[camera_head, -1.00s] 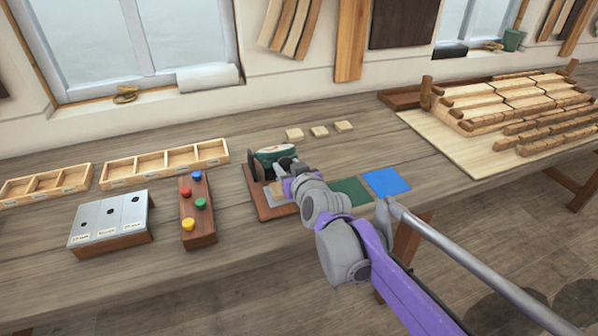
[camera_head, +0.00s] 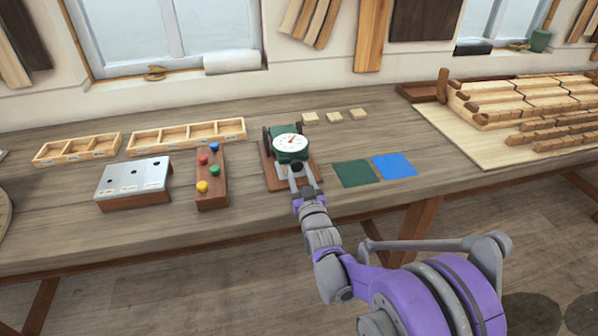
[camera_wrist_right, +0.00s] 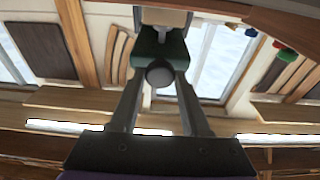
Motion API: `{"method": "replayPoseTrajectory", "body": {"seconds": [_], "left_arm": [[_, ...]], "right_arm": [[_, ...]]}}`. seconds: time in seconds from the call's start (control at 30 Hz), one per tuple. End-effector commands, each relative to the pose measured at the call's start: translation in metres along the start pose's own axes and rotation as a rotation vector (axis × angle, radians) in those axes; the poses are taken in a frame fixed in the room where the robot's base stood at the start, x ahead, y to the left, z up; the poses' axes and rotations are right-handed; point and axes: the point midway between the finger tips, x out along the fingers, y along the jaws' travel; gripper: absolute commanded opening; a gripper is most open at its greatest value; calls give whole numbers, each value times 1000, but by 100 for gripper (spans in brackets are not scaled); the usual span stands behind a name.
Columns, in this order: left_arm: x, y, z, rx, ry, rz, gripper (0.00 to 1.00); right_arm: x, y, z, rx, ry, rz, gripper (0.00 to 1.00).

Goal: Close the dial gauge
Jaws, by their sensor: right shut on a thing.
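The dial gauge (camera_head: 290,143) has a dark green body and a round white dial with a red needle. It stands on a brown wooden base (camera_head: 272,178) on the bench, its dial tilted up toward the head camera. My right gripper (camera_head: 298,169) is at its near side, with the fingers shut on a dark round knob at the gauge's front. In the right wrist view the knob (camera_wrist_right: 160,74) sits between the fingertips, in front of the green body (camera_wrist_right: 160,48). The fingers partly hide the base. My left gripper is not in view.
A dark green square (camera_head: 356,173) and a blue square (camera_head: 394,166) lie to the right. A wooden block with coloured knobs (camera_head: 212,192) and a metal-topped block (camera_head: 133,180) stand to the left. Small wooden pieces (camera_head: 334,116) lie behind. The front bench strip is clear.

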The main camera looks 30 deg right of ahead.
Motion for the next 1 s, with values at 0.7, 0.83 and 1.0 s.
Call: {"method": "replayPoseTrajectory", "body": {"seconds": [0.7,0.83,1.0], "left_arm": [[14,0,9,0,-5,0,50],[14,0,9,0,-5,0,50],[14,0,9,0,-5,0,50]], "right_arm": [[-1,0,12,1,48,-1,52],[-1,0,12,1,49,-1,75],[-1,0,11,1,50,-1,76]]}}
